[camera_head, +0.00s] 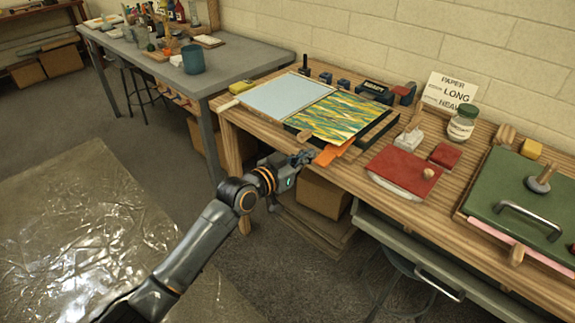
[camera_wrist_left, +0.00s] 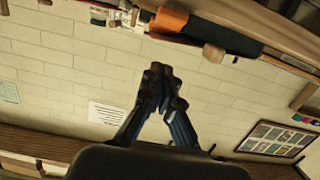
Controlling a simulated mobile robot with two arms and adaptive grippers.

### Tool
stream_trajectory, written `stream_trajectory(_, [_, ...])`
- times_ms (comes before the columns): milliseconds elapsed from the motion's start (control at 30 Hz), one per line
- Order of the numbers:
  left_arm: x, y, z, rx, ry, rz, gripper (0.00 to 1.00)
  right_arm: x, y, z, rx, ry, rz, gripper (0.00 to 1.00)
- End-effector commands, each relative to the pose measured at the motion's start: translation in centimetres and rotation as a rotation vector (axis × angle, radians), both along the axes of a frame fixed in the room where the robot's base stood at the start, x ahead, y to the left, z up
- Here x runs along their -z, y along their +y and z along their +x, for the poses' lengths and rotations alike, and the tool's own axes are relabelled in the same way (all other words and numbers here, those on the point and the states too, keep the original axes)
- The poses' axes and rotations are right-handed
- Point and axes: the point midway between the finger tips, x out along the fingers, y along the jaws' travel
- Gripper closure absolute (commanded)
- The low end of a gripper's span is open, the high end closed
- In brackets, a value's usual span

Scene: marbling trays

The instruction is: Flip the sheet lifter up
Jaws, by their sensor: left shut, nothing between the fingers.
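A tray with a yellow, green and blue marbled sheet (camera_head: 340,116) sits near the left end of the wooden table. A flat pale-blue panel (camera_head: 285,95) lies beside it on the left, with a pale handle (camera_head: 228,105) at its left edge. An orange tab (camera_head: 334,153) sticks out at the tray's front. I cannot tell which part is the sheet lifter; nothing there stands raised. My left gripper (camera_head: 307,157) is shut and empty, just in front of the table edge by the orange tab. In the left wrist view its fingertips (camera_wrist_left: 163,73) meet, apart from the orange piece (camera_wrist_left: 172,20).
A red board (camera_head: 398,168) with a knob and a green board (camera_head: 515,200) with a metal handle lie to the right. A jar (camera_head: 462,122) and a paper sign (camera_head: 449,90) stand behind. A cardboard box (camera_head: 322,193) is below the table. A grey table (camera_head: 235,62) stands left.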

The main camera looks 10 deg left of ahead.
Motion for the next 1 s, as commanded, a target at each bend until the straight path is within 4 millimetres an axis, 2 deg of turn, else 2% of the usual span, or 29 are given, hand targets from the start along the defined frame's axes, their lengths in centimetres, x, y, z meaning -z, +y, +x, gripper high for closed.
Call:
stream_trajectory(200, [0.1, 2.5, -3.5, 0.0, -0.004, 0.0, 1.0, 0.5, 0.1, 0.3, 0.001, -0.003, 0.001, 0.55])
stream_trajectory(400, [0.1, 3.7, -5.2, 0.001, -0.002, -0.002, 1.0, 0.7, 0.1, 0.5, 0.001, -0.006, 0.0, 0.55])
stream_trajectory(1000, [0.3, 4.0, -5.4, -0.002, 0.001, -0.001, 1.0, 0.7, 0.0, 0.3, 0.001, -0.004, 0.001, 0.55])
